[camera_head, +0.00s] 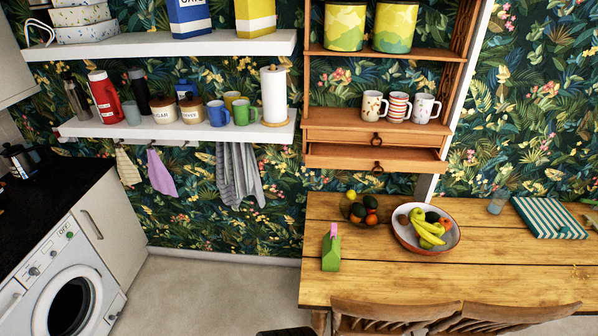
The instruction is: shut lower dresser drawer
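The wooden dresser (455,60) hangs against the patterned wall right of centre. Its lower drawer (345,163) stands partly pulled out, with its front ahead of the drawer above and a strip of its inside showing. A dark ring handle (376,168) is at the middle of its front. The upper drawer (340,136) sits flush under the shelf and looks shut. Neither of my grippers shows in the head view.
A wooden table (480,285) stands below the dresser, with a fruit bowl (408,240), a green carton (330,254) and chairs (395,312) at its near edge. Mugs (397,106) stand on the dresser shelf. A washing machine (70,285) is at left; the floor (215,290) between is clear.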

